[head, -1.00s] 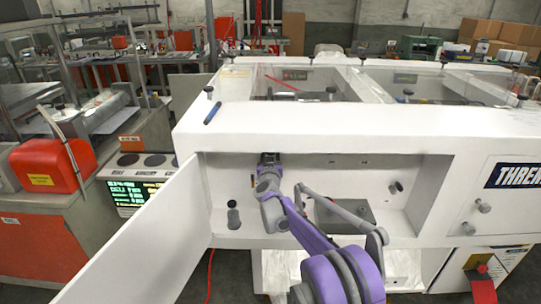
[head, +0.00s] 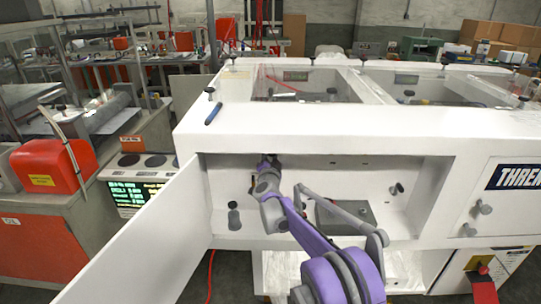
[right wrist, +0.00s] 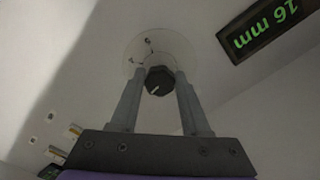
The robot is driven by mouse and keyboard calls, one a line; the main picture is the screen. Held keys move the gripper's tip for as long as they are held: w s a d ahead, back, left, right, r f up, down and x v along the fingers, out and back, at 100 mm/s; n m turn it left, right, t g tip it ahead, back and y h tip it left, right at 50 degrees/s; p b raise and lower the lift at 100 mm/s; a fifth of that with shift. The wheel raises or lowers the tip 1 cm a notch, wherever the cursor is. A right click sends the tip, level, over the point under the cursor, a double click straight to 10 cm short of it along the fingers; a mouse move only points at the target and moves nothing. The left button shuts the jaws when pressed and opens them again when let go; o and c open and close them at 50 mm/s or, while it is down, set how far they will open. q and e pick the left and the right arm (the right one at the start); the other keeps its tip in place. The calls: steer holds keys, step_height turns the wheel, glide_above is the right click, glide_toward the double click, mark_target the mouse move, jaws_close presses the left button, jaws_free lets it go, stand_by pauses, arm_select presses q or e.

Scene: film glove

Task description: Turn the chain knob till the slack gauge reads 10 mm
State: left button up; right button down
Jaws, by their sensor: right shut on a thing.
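The chain knob (right wrist: 159,80) is a small dark knob with a white pointer line, on a pale round plate with a few marks. My right gripper (right wrist: 160,73) has one finger on each side of it and is shut on it. In the head view my right gripper (head: 267,163) reaches into the upper left of the white machine's open recess, and the knob is hidden there. The slack gauge (right wrist: 265,30) is a dark display with green digits; it appears upside down and seems to read 16 mm. My left gripper is out of view.
The white machine's open door (head: 140,235) stands out at the left of the recess. A grey block (head: 345,214) and a dark upright knob (head: 233,216) sit on the recess floor, near my right arm. A blue pen (head: 213,114) lies on top.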

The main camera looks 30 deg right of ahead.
steer(key=m+p, duration=0.3)
steer(key=m, duration=0.9)
steer(key=shift+r, duration=0.2)
steer(key=shift+m, duration=0.3)
steer(key=shift+c, duration=1.9)
jaws_free()
steer(key=shift+a, duration=0.1)
steer(key=b+v, duration=0.1)
steer(key=v, duration=0.9)
steer(key=shift+s, duration=0.35)
